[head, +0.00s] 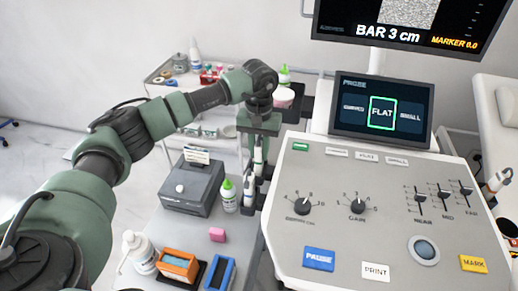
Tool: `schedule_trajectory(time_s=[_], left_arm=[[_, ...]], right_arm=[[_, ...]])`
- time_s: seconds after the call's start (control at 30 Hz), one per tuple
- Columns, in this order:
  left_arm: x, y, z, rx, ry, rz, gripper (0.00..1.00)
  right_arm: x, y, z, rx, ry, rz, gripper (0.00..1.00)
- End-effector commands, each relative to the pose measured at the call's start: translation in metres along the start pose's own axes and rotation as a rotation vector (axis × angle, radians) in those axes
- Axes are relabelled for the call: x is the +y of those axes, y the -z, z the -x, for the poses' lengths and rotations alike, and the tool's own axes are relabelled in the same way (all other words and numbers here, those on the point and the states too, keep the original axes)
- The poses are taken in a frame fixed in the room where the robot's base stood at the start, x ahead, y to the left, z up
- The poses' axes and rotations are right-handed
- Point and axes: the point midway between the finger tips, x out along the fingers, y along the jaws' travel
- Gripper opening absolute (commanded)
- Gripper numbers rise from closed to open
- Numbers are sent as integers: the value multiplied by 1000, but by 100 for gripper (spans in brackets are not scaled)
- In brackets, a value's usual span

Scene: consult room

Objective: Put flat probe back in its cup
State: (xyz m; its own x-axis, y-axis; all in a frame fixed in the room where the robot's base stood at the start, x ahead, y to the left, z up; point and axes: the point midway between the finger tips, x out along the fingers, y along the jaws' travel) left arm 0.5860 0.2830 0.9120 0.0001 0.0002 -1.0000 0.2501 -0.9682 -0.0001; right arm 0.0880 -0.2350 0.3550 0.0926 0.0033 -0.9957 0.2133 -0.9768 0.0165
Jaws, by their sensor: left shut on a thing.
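My left gripper (259,135) points down at the left edge of the console, shut on a slim white and dark probe (258,156), which I take to be the flat probe. The probe hangs roughly upright beneath the fingers. Below it, dark holder cups (247,207) are fixed along the console's left side. Another white probe (249,187) stands there. I cannot tell whether the held probe's lower end is inside a cup or above it. My right gripper is not in view.
The console (330,225) has knobs, sliders and buttons. Its small screen (382,108) highlights FLAT. A side table at left holds a printer (192,186), a green-capped bottle (228,194), a pump bottle (139,251) and an orange box (178,265). A trolley (158,80) stands behind.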

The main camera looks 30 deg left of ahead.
Motion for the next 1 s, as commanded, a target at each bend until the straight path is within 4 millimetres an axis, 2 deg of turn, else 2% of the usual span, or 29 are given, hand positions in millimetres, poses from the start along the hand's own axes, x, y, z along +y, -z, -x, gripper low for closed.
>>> schedule_trajectory(time_s=[1.0], left_arm=[[0,0,-7,1,-1,0,0]], right_arm=[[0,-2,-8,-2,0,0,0]])
